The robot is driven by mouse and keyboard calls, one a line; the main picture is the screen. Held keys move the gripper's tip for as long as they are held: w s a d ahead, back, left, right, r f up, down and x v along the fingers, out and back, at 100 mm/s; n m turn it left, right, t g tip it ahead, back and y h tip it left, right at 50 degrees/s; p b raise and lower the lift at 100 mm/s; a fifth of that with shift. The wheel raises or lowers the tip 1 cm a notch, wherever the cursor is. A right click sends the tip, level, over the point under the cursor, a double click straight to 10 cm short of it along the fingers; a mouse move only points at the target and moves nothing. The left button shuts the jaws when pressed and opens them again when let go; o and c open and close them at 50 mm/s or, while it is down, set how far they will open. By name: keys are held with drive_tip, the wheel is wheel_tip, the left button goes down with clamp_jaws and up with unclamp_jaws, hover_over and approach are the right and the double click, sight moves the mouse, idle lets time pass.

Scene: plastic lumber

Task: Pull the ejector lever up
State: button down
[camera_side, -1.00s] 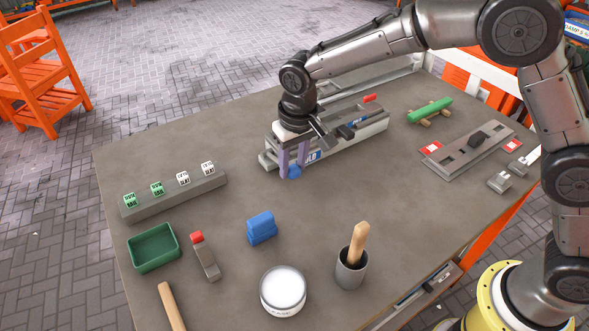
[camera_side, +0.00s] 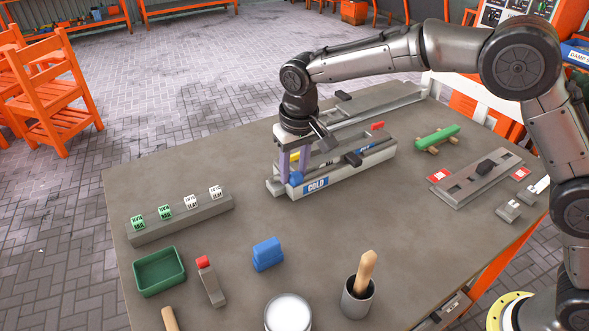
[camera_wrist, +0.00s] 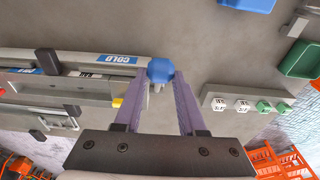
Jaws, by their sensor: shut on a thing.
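A long grey machine (camera_side: 350,172) with a blue COLD label (camera_side: 316,185) lies across the middle of the table. A lever with a blue knob (camera_side: 296,178) is at its left front end, just left of the label. My gripper (camera_side: 292,172) points down and its purple fingers are shut on this blue knob. In the wrist view the knob (camera_wrist: 160,70) sits between the fingertips, and the COLD label (camera_wrist: 121,59) shows to its left. The lever's shaft is mostly hidden behind the fingers and knob.
A grey rail with green and white dice (camera_side: 180,217), a green tray (camera_side: 160,272), a blue block (camera_side: 267,254) and a cup with a wooden handle (camera_side: 359,299) stand in front. The table between is clear.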

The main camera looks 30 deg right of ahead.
drive_tip(key=shift+w+d+r, duration=0.1)
drive_tip(key=shift+w+r, duration=0.05)
drive_tip(key=shift+w, duration=0.25)
drive_tip(key=c, duration=0.8)
unclamp_jaws()
drive_tip(key=o, duration=0.3)
drive_tip(key=shift+s, duration=0.1)
drive_tip(key=r, duration=0.4)
drive_tip(key=s+r, duration=0.1)
drive_tip(key=r, duration=0.4)
drive_tip(key=s+r, duration=0.1)
drive_tip(key=r, duration=0.3)
drive_tip(key=shift+r, duration=0.25)
